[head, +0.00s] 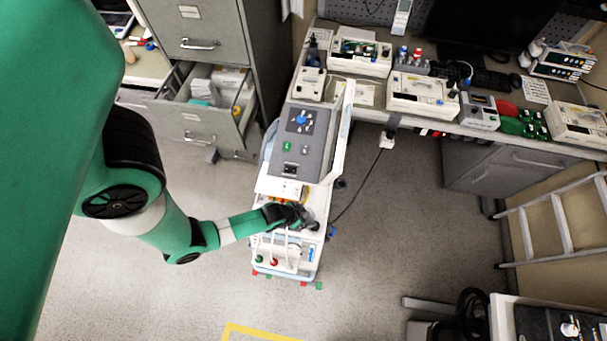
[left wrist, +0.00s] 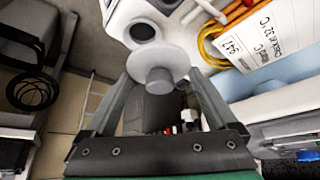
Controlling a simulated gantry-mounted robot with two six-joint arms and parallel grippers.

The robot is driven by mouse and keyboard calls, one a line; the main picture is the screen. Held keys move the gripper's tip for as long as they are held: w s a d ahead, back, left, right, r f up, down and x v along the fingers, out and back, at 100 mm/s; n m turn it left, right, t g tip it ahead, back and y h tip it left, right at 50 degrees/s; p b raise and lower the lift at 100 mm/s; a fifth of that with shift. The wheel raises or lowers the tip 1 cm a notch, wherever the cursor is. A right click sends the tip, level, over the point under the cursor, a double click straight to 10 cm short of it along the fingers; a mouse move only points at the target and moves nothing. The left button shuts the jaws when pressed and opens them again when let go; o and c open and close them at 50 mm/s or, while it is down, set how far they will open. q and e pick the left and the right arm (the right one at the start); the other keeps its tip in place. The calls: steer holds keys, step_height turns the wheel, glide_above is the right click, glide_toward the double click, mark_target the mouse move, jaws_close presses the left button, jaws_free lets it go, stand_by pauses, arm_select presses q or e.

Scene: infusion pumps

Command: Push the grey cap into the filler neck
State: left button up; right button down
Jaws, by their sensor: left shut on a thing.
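My left gripper (left wrist: 158,72) is shut on the grey cap (left wrist: 158,62), a round disc with a smaller knob between the two fingers. In the left wrist view, a filler neck (left wrist: 143,31) with a dark round opening sits just beyond the cap on the white machine. The cap overlaps the neck's near edge in this view, and I cannot tell whether they touch. In the head view, my left gripper (head: 302,217) is over the front part of the white machine (head: 283,240). The cap's fit there is too small to make out. My right gripper is not in view.
The machine's grey control panel (head: 301,140) stands behind the gripper. A workbench with several pumps (head: 422,95) runs along the back right. A filing cabinet (head: 190,60) with an open drawer stands at the upper left. The floor (head: 400,230) right of the machine is clear.

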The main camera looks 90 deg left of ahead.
mark_target(313, 220)
arm_select(q)
steer(key=w+f+b, duration=0.1)
steer(key=f+b, duration=0.1)
steer(key=w+d+f+b, duration=0.1)
steer(key=w+b, duration=0.1)
steer(key=shift+w+f, duration=0.3)
steer(key=shift+f, duration=0.1)
steer(key=shift+f+b, duration=0.7)
steer(key=shift+b, duration=0.05)
steer(key=shift+f+b, duration=1.4)
steer(key=shift+f, duration=0.15)
steer(key=o, duration=1.5)
steer(key=shift+c, duration=0.2)
